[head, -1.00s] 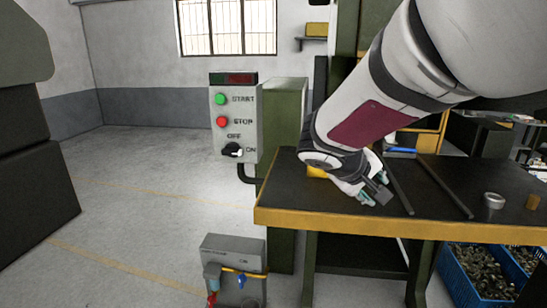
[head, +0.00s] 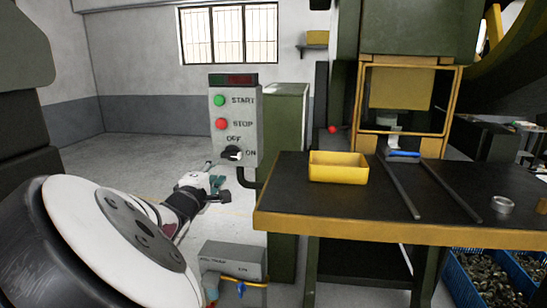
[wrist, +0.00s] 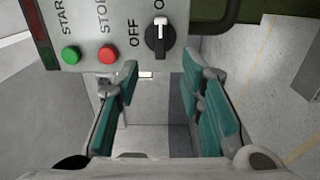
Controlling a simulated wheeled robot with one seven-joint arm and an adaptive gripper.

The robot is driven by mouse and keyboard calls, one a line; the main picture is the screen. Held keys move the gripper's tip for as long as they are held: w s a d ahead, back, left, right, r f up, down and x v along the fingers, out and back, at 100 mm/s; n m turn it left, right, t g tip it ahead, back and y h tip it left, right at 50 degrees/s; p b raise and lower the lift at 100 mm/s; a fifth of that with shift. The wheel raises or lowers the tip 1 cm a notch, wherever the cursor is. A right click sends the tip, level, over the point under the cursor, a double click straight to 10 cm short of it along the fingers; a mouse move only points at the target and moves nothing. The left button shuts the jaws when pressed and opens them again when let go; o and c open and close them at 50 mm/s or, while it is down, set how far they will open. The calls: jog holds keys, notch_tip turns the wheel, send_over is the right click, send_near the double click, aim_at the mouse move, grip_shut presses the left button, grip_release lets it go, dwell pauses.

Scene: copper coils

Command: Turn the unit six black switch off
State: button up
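The black switch (head: 232,154) is a rotary knob low on the grey control panel (head: 248,112), between the printed words OFF and ON. In the wrist view the knob (wrist: 158,38) has a white pointer turned towards the partly cut-off ON label, away from OFF. My gripper (head: 217,188) is just below and left of the panel in the head view. In the wrist view my gripper (wrist: 160,75) has its two teal-padded fingers wide apart with nothing between them. The knob lies beyond the fingertips, near the middle, and is not touched.
The panel also has a green START button (head: 220,100) and a red STOP button (head: 221,123). A grey box (head: 232,262) with a blue-handled valve stands low beneath. The workbench (head: 380,222) with a yellow tray (head: 338,168) is at right. Open floor lies left of the panel.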

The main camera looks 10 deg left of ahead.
aim_at(229, 156)
jog(key=w, duration=1.1)
jog(key=shift+w, duration=0.1)
grip_shut()
